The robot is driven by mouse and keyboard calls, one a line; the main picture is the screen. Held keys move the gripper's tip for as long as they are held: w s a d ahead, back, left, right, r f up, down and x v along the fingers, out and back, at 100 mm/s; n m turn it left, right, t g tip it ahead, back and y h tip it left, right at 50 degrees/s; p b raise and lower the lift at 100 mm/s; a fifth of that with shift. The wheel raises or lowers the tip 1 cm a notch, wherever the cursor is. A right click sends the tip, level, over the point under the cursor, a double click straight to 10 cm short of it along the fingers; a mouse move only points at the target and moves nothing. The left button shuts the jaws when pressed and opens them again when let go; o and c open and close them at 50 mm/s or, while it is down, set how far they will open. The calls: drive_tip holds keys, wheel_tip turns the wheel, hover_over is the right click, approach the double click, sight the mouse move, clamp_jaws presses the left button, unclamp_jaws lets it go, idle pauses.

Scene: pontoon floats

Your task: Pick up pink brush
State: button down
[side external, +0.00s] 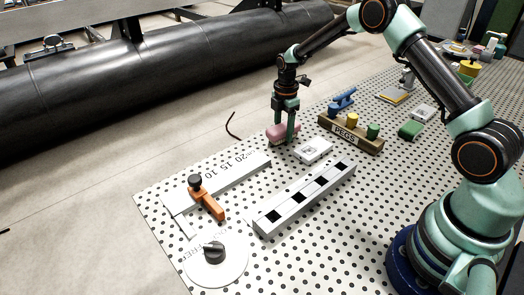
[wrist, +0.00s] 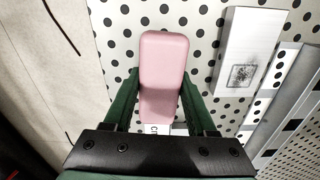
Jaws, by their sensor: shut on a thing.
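The pink brush (wrist: 163,75) is a rounded pink block, seen from above between the green fingers in the wrist view. In the side view the brush (side external: 276,132) is near the table's far left edge. My gripper (side external: 286,127) points down over it and is shut on it. The fingers (wrist: 160,105) stand on both sides of the brush in the wrist view. Whether the brush touches the table is hard to tell. Its underside is hidden.
A white block with a dark square (side external: 313,151) lies just right of the brush. The wooden PEGS rack (side external: 350,134) stands further right. A white numbered rail (side external: 225,180) with an orange clamp (side external: 206,203) and a checkered bar (side external: 303,198) lie in front. The table edge is close on the left.

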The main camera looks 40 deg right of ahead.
sight(284, 126)
wheel_tip(284, 126, up, 20)
drive_tip(key=shift+f, duration=0.15)
idle(0.3)
